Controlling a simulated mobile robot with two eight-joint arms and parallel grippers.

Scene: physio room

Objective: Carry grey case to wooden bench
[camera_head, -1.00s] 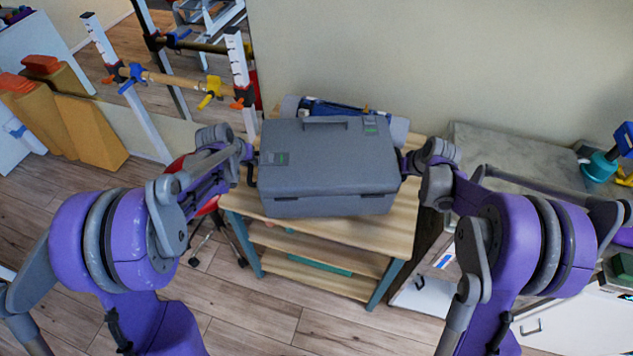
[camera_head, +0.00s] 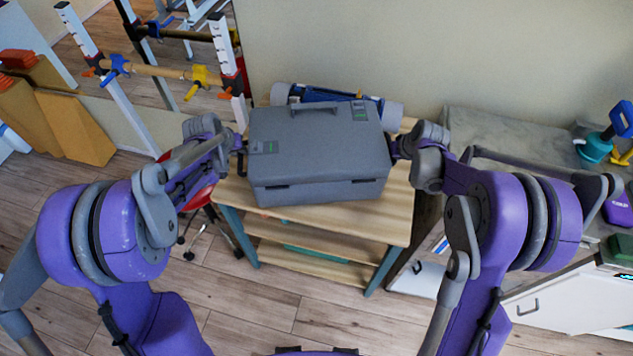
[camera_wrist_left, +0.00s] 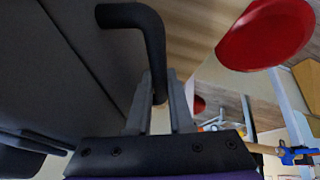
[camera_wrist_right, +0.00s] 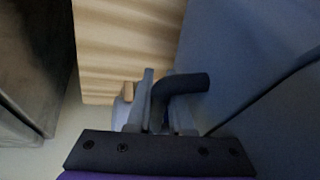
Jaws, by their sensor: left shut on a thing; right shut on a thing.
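The grey case (camera_head: 318,150) is closed and level, with its lid handle on top. In the head view it covers the middle of the wooden bench (camera_head: 398,215); I cannot tell whether it touches the top. My left gripper (camera_head: 240,150) is at the case's left side. In the left wrist view its fingers (camera_wrist_left: 160,105) are shut on a black side handle (camera_wrist_left: 135,18). My right gripper (camera_head: 397,148) is at the right side. In the right wrist view its fingers (camera_wrist_right: 158,105) are shut on the other black side handle (camera_wrist_right: 185,84).
A rolled blue and grey bundle (camera_head: 335,100) lies behind the case, near the wall. A grey-topped cabinet (camera_head: 490,135) stands right of the bench. A red stool (camera_head: 197,197) is close on the left, and a rack with a wooden bar (camera_head: 160,75) stands farther left.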

